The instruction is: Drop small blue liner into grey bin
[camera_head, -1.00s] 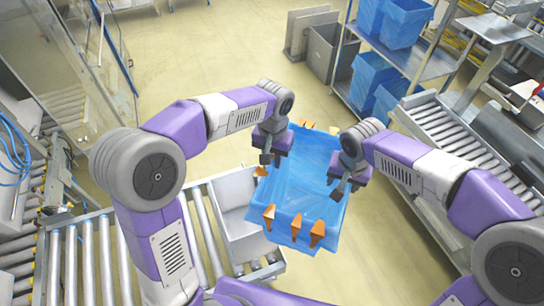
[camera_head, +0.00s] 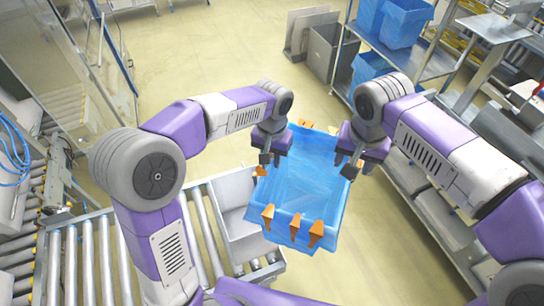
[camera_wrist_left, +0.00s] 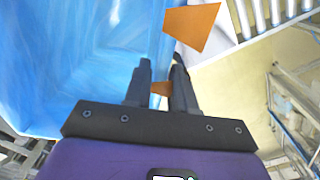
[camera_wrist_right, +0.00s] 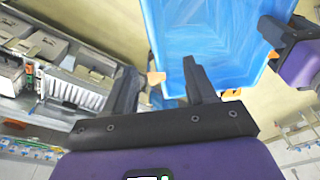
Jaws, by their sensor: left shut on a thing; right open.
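The blue liner (camera_head: 300,185) is an open, tray-shaped blue film with orange clips along its edges, in front of me. My left gripper (camera_head: 265,160) is shut on its left edge; in the left wrist view an orange clip (camera_wrist_left: 192,26) shows by the fingers. My right gripper (camera_head: 348,165) is open at the liner's right edge; in the right wrist view its fingers are spread and the liner (camera_wrist_right: 205,40) lies beyond them. A light grey bin (camera_head: 240,222) stands on the rollers, partly hidden behind the liner.
A roller conveyor (camera_head: 105,255) runs at the lower left. A metal rack (camera_head: 435,62) with blue-lined bins stands at the upper right. A darker grey bin (camera_head: 322,60) stands on the floor at the back. The floor in the middle is clear.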

